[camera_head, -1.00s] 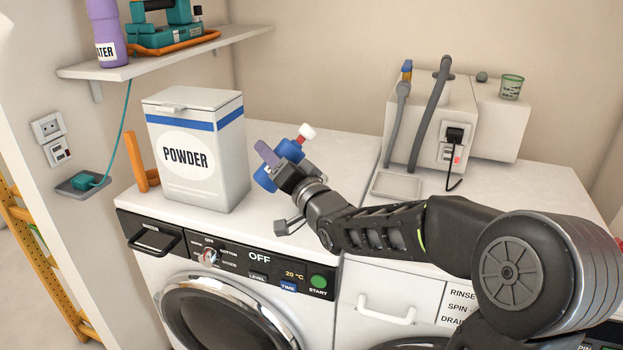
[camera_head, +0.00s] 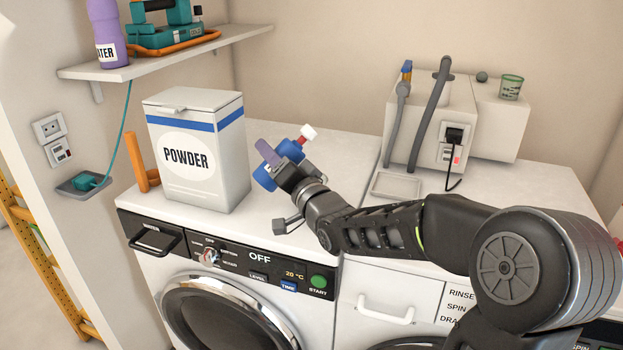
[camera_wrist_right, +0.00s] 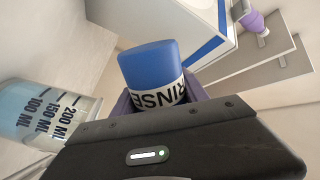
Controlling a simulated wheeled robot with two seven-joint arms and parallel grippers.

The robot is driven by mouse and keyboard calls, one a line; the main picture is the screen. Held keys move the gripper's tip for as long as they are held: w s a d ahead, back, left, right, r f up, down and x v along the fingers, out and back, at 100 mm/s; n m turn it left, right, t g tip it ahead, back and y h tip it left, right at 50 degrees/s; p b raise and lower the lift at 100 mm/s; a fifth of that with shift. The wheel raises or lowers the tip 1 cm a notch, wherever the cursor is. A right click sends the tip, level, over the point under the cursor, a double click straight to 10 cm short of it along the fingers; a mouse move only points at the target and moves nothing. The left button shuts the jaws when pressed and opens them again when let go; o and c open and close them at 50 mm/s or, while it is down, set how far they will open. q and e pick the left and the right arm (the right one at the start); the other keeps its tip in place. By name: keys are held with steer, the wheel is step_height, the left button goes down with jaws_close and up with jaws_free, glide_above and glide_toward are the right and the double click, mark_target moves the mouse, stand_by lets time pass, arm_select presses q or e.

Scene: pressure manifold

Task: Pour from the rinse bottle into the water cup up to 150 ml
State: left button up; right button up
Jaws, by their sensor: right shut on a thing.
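The blue rinse bottle (camera_head: 264,179), with a red neck and white tip, is held tilted by my right gripper (camera_head: 277,165) above the washer top, tip toward the upper right. In the right wrist view the bottle (camera_wrist_right: 150,68) shows its blue end and part of a RINSE label between the jaws. A clear cup (camera_wrist_right: 88,108) with 100, 150 and 200 ML marks stands at left there, with pale blue liquid inside; its exact level is unclear. I cannot make out this cup in the head view, where my gripper may hide it. My left gripper is out of view.
A white POWDER box (camera_head: 215,190) stands left of the bottle. A small greenish marked cup (camera_head: 511,88) sits on the white unit (camera_head: 500,125) with grey hoses at the back right. A shelf (camera_head: 165,58) is at upper left. The counter behind the bottle is clear.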

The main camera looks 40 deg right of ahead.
steer(key=shift+r+m+p, duration=0.3)
steer(key=shift+m+p, duration=0.2)
steer(key=shift+p, duration=0.1)
stand_by(0.9)
steer(key=shift+f+m+p, duration=0.35)
steer(key=shift+m+p, duration=0.1)
steer(key=shift+m, duration=0.55)
stand_by(1.5)
steer(key=shift+d+r+m+h+p, duration=0.15)
steer(key=shift+r+m+h+p, duration=0.3)
steer(key=shift+m+p, duration=0.6)
stand_by(1.7)
steer(key=shift+d, duration=0.1)
stand_by(0.4)
steer(key=f+n+b, duration=0.1)
steer(key=b, duration=0.1)
steer(key=f+n+b, duration=0.1)
steer(key=n+b, duration=0.1)
steer(key=shift+a+y, duration=0.25)
steer(key=shift+r+n+b, duration=0.4)
steer(key=shift+n, duration=0.65)
steer(key=shift+r+p, duration=0.3)
steer(key=shift+p, duration=0.1)
